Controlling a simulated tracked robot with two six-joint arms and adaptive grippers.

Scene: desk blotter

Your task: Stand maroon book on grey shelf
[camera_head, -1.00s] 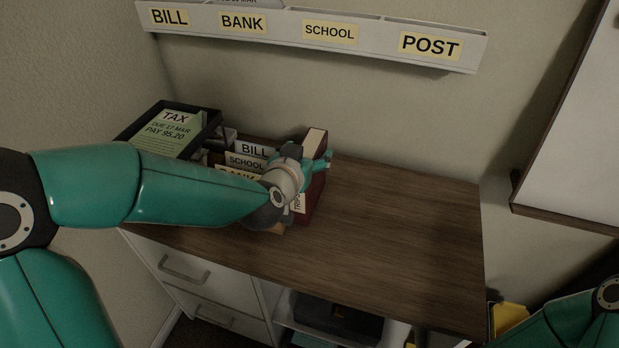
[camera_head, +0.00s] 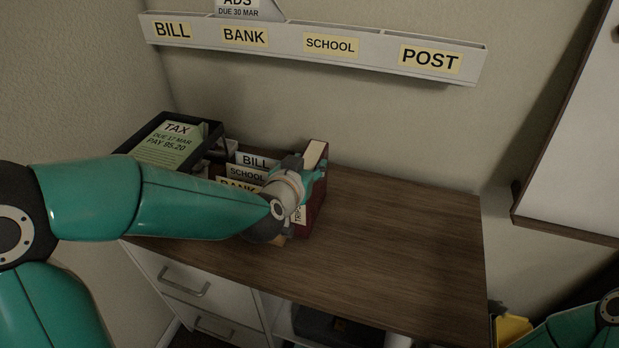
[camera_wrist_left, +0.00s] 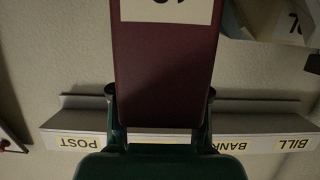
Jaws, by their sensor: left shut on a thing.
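The maroon book (camera_head: 317,206) stands upright on the desk at the right end of the filed papers, with its pale page edges on top and a cream label low on its spine. My left gripper (camera_head: 308,180) is shut on it, with a teal finger against its side. In the left wrist view the book (camera_wrist_left: 165,75) fills the space between the two fingers (camera_wrist_left: 161,95). I cannot tell whether its base touches the desk. No shelf is clearly identifiable as the grey one. My right gripper is out of view.
Labelled files (camera_head: 246,172) stand close left of the book. A black tray (camera_head: 208,140) with a TAX paper is further left. The desk top (camera_head: 400,240) is clear to the right. A pale letter rack (camera_head: 375,55) hangs on the wall.

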